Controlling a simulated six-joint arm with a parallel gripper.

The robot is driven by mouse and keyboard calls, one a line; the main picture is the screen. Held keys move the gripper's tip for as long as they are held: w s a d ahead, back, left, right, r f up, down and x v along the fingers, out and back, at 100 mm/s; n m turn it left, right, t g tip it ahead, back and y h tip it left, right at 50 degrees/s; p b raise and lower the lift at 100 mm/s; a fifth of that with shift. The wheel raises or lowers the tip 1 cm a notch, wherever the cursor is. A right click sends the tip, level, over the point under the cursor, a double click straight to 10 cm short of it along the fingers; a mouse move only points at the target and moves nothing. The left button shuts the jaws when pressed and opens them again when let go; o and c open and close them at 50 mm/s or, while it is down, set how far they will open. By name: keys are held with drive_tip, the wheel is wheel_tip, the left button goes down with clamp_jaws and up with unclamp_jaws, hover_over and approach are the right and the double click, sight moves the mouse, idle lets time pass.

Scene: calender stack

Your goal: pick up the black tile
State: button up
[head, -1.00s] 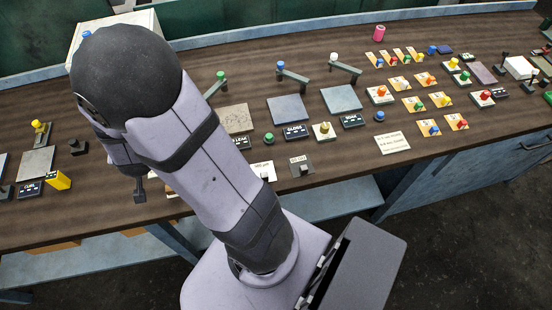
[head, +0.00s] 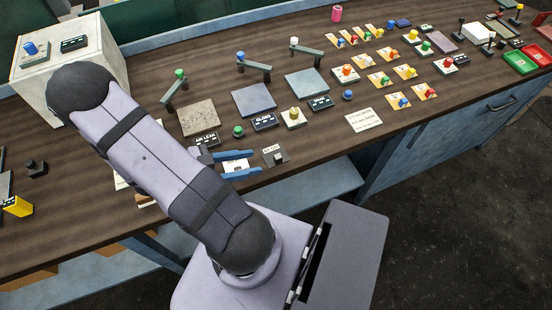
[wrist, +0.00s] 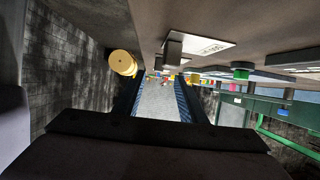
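Several small black tiles with white lettering lie on the brown counter in the head view, and I cannot tell which one the task names. One reads GLOSS (head: 265,122). Another lies to its left (head: 206,139) and another to its right (head: 320,102). A further black tile (head: 74,43) is on top of the white box at the back left. My gripper (head: 256,162) points right near the counter's front edge, its blue fingers spread, with nothing seen between them. The fingers also show apart in the wrist view (wrist: 160,88).
A grey plate with a black knob (head: 274,155) lies just beyond my fingertips. A white card (head: 235,167) shows between and below the fingers. A green knob (head: 238,131) and a yellow knob (head: 294,114) stand nearby. Several posts with levers stand behind the square plates (head: 254,100).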

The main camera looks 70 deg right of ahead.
sight(275, 159)
drive_tip(key=shift+p+x, duration=0.3)
drive_tip(key=shift+x, duration=0.85)
drive_tip(key=shift+s+d+p, duration=0.3)
drive_tip(key=shift+s+p, duration=0.05)
drive_tip(key=shift+s, duration=0.15)
drive_tip(key=shift+p+x, duration=0.6)
drive_tip(key=shift+x, duration=1.4)
drive_tip(key=shift+w, duration=0.1)
clamp_jaws()
